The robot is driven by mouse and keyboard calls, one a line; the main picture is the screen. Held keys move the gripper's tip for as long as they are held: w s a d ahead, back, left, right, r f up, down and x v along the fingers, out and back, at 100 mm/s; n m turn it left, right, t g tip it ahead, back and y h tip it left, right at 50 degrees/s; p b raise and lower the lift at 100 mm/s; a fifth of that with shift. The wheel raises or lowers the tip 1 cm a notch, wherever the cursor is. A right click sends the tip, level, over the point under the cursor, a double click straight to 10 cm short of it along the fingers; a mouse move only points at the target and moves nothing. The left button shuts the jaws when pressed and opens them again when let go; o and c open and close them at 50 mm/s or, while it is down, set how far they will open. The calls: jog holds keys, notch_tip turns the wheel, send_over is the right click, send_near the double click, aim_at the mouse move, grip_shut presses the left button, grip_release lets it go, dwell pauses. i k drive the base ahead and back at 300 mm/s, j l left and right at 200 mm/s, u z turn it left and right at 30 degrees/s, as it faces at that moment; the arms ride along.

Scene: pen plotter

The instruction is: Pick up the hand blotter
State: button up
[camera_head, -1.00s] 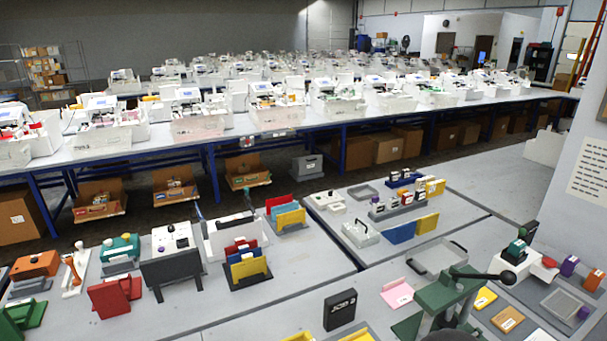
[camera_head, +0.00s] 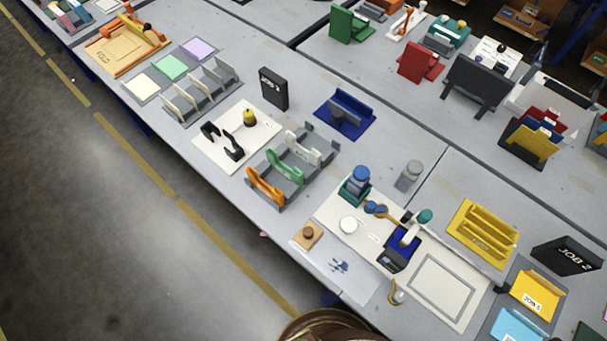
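I cannot tell for sure which object is the hand blotter. A dark blue piece with a grey rounded part (camera_head: 338,117) sits on the table right of the black JOB box. Dark arched pieces (camera_head: 233,149) stand on a white board (camera_head: 263,132) beside a yellow-topped item (camera_head: 249,117). Curved orange (camera_head: 265,188), green (camera_head: 285,166) and white (camera_head: 303,146) pieces stand in a grey rack. A blue-topped item in a teal base (camera_head: 356,183) stands on a pale mat. My gripper is not in view.
The grey table (camera_head: 316,63) is crowded. A black JOB box (camera_head: 272,88), a yellow rack (camera_head: 482,233) and another black box (camera_head: 566,256) stand on it. The floor (camera_head: 85,205) along the table's lower-left edge is clear, with a yellow line.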

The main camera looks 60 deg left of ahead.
aim_at(307, 237)
jog(key=u, duration=2.5)
